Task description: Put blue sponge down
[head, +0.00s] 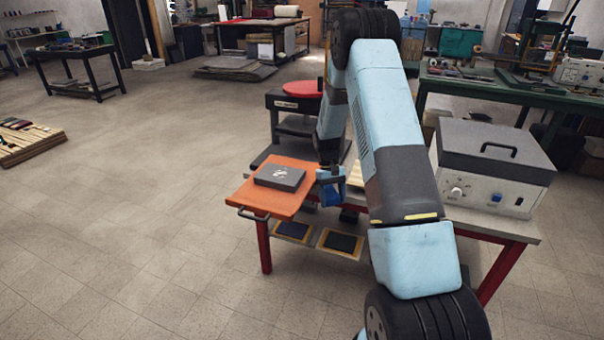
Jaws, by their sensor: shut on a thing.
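The blue sponge (333,194) is a small dark blue block at the right edge of the orange board, partly hidden by my arm. My gripper (329,176) points down and is shut on the sponge. The fingers are small and dark here, and I cannot tell whether the sponge touches the surface below it.
The orange board (262,203) on the red-legged table (265,245) bears a dark grey block (280,177) with white marks. A grey-lidded box (490,180) stands on the table's right. A red disc (300,89) is behind.

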